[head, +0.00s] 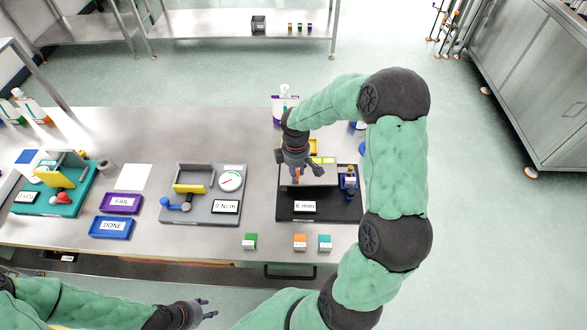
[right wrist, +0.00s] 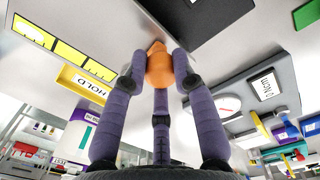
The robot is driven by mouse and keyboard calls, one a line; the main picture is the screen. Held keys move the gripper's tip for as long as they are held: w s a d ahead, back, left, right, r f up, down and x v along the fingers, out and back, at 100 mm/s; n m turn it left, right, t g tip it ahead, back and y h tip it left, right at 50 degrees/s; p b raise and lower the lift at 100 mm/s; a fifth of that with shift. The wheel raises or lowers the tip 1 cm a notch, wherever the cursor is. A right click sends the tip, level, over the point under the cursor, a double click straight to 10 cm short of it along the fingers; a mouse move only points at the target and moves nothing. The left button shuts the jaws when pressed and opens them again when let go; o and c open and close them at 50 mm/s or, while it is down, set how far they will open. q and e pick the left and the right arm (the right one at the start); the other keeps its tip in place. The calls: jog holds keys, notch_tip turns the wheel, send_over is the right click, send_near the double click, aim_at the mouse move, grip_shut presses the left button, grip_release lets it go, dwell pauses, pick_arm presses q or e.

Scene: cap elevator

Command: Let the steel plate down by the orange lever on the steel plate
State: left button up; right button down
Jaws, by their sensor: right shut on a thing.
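The steel plate (head: 322,176) is a flat grey slab over the black base (head: 325,210) at the right end of the bench. My right gripper (head: 296,175) reaches down onto the plate's left part. In the right wrist view its fingers are closed around the orange lever (right wrist: 158,66), whose rounded end shows between the fingertips. The lever is mostly hidden by the fingers in the head view. My left gripper (head: 211,308) is open and empty, low in front of the bench.
The black base carries a "6 mm" display (head: 305,206) and a blue device (head: 348,182). A grey gauge station (head: 205,210) stands to the left. Green, orange and teal blocks (head: 299,242) line the bench's front edge. Blue DONE (head: 110,228) and purple FAIL (head: 121,202) trays are further left.

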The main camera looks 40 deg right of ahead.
jog(key=d+n+p, duration=0.1)
jog(key=n+p, duration=0.1)
jog(key=d+n+p, duration=0.2)
jog(key=n+p, duration=0.1)
jog(key=d+n+p, duration=0.1)
jog(key=n+p, duration=0.2)
jog(key=shift+s+d+r, duration=0.25)
jog(key=shift+s+r, duration=0.1)
jog(key=shift+w+d+n+p, duration=0.2)
jog(key=shift+d+n+p, duration=0.4)
jog(key=shift+n+p, duration=0.45)
jog(key=shift+w+d+n+g+p, duration=0.3)
jog(key=shift+d+n+p, duration=0.15)
jog(key=shift+n, duration=0.4)
jog(key=c, duration=1)
grip_release()
jog(key=shift+f, duration=0.1)
jog(key=shift+s, duration=0.1)
